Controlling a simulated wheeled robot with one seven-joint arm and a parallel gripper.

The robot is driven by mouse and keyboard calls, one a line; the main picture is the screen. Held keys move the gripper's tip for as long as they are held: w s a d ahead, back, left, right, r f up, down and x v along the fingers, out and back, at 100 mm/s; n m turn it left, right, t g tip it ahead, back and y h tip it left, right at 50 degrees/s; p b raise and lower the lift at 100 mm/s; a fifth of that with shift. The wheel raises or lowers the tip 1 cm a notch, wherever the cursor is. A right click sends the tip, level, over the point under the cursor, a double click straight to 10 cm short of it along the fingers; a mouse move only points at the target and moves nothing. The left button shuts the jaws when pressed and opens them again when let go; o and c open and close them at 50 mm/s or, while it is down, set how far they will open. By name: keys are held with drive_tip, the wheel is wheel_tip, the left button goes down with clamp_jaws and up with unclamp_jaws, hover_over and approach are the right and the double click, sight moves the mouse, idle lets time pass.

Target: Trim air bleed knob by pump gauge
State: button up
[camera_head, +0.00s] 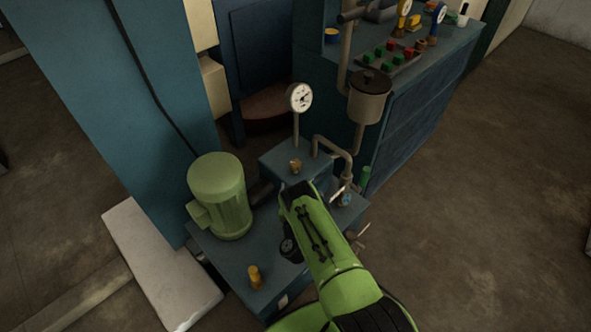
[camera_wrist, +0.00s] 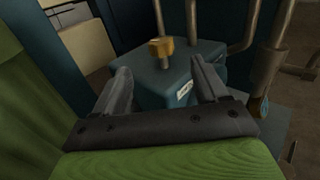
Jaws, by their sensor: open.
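The pump gauge (camera_head: 299,97) has a round white dial on a thin stem rising from a blue block (camera_head: 283,158). A small brass knob (camera_head: 295,166) sits on top of that block, in front of the gauge stem. In the wrist view the brass knob (camera_wrist: 161,47) stands upright on its stem, beyond my fingertips and between their lines. My gripper (camera_wrist: 160,80) is open and empty, with its two dark fingers pointing toward the block. In the head view the fingers are largely hidden by my green arm, close to the block's front. The gauge dial is out of the wrist view.
A green motor (camera_head: 218,195) stands left of the block, and a yellow knob (camera_head: 254,276) is on the lower plate's front. Pipes with a grey pot (camera_head: 369,97) rise to the right. A control desk (camera_head: 425,100) stands behind. Open floor (camera_head: 500,200) lies right.

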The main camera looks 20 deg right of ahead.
sight(296, 168)
drive_tip(key=b+x, duration=0.4)
drive_tip(key=x, duration=0.1)
drive_tip(key=b+x, duration=0.2)
drive_tip(key=shift+w+d+f, duration=0.1)
drive_tip(key=shift+d+f, duration=0.15)
drive_tip(key=shift+d, duration=0.05)
drive_tip(key=shift+w, duration=0.35)
drive_tip(key=shift+r+b+x, duration=0.1)
drive_tip(key=shift+b+x, duration=0.4)
drive_tip(key=shift+x, duration=0.55)
drive_tip(key=shift+r+b+x, duration=0.15)
drive_tip(key=shift+b+x, duration=0.3)
drive_tip(key=shift+x, duration=0.65)
drive_tip(key=shift+a, duration=0.1)
drive_tip(key=c, duration=1)
drive_tip(key=shift+o, duration=0.2)
